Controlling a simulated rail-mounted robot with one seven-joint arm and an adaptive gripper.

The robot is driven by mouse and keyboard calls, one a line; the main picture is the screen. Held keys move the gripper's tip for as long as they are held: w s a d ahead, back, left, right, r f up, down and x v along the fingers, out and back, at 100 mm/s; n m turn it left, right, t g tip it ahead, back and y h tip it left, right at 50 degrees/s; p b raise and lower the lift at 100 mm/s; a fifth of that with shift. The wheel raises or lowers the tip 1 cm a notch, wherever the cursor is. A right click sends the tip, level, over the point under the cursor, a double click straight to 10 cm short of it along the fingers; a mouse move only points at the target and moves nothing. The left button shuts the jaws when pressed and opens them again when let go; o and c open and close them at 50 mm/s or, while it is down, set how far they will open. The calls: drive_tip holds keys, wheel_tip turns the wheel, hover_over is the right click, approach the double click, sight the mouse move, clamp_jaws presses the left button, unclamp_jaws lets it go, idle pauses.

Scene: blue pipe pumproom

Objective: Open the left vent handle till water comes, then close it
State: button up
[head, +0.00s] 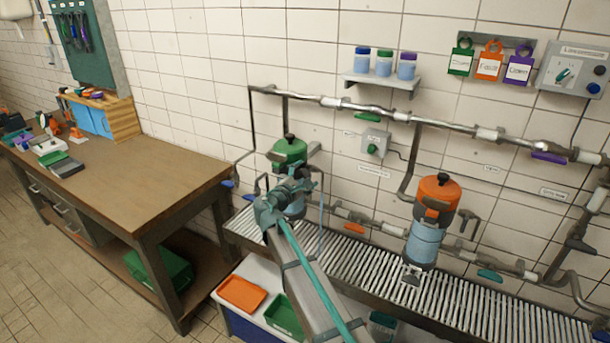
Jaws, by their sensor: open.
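The left filter unit has a green cap (289,150) with a black knob on top, and a blue bowl (292,207) that is partly covered by my arm. My gripper (303,184) is just in front of this unit, below the cap. It is open; its fingers are small and overlap the unit, so I cannot tell whether they touch anything. The left vent handle cannot be made out clearly behind my gripper. No running water is visible at the left unit.
The right filter unit (436,190) has an orange cap. Both units stand over a slatted drain grate (375,277). A wooden workbench (130,182) is at the left, with orange and green trays (241,292) below the grate. Pipes (400,116) run along the wall.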

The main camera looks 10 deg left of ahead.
drive_tip(key=c, duration=1.2)
drive_tip(key=b, duration=0.2)
drive_tip(key=shift+f+m+b, duration=0.25)
drive_tip(key=shift+m+b, duration=0.05)
drive_tip(key=shift+m, duration=0.1)
drive_tip(key=shift+f+m+b, duration=0.1)
drive_tip(key=shift+m+b, duration=0.2)
drive_tip(key=shift+b, duration=0.4)
drive_tip(key=m+b, duration=0.1)
drive_tip(key=b, duration=0.3)
drive_tip(key=shift+f+m+b, duration=0.15)
drive_tip(key=shift+m+b, duration=0.25)
drive_tip(key=m+b, duration=0.3)
drive_tip(key=b, duration=0.3)
drive_tip(key=shift+b, duration=0.4)
drive_tip(key=shift+r+m+b, duration=0.35)
drive_tip(key=shift+m+b, duration=0.65)
drive_tip(key=shift+b, duration=0.25)
drive_tip(key=shift+o, duration=0.2)
drive_tip(key=shift+r, duration=0.1)
